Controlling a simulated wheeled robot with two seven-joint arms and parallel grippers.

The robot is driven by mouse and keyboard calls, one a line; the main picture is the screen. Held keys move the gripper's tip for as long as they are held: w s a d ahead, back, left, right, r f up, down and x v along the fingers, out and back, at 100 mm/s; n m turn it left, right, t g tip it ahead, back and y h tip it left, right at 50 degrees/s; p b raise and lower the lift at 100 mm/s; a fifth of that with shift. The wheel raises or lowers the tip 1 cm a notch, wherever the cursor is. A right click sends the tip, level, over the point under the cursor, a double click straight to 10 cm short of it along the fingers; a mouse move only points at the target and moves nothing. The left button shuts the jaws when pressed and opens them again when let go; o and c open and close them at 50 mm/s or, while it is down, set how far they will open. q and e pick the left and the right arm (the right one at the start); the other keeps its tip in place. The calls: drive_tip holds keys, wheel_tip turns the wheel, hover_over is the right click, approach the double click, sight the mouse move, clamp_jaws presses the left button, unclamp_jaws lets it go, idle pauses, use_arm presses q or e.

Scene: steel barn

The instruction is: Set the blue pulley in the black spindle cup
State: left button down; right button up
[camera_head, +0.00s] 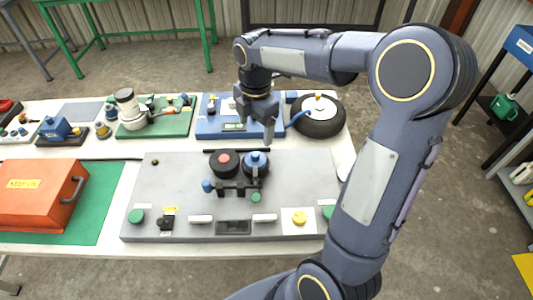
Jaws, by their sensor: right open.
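A blue pulley (255,161) with a small knob on top sits in the right one of two round black holders on the grey board. The dark rim around it (256,175) looks like a black spindle cup; how deep the pulley sits in it I cannot tell. My right gripper (256,132) points down just above and behind the blue pulley. Its fingers are apart, with nothing seen between them, and it looks clear of the pulley. My left gripper is not in view.
A red-topped black round part (224,161) stands close left of the pulley. A small blue cylinder (207,186) and a green knob (256,197) are near. The grey board (170,190) is mostly bare. An orange case (35,195) is at left; a black wheel (318,117) is behind right.

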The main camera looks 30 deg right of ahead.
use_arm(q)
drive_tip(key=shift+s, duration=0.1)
use_arm(e)
drive_tip(key=s+a+m+t+y, duration=0.1)
drive_tip(key=s+a+m+t, duration=0.1)
drive_tip(key=s+m, duration=0.8)
drive_tip(key=s+a+m+t+y, duration=0.2)
drive_tip(key=s+a+m, duration=0.3)
drive_tip(key=s+m, duration=0.6)
drive_tip(key=shift+r+t+y, duration=0.3)
drive_tip(key=shift+r+t, duration=0.1)
drive_tip(key=shift+t, duration=0.3)
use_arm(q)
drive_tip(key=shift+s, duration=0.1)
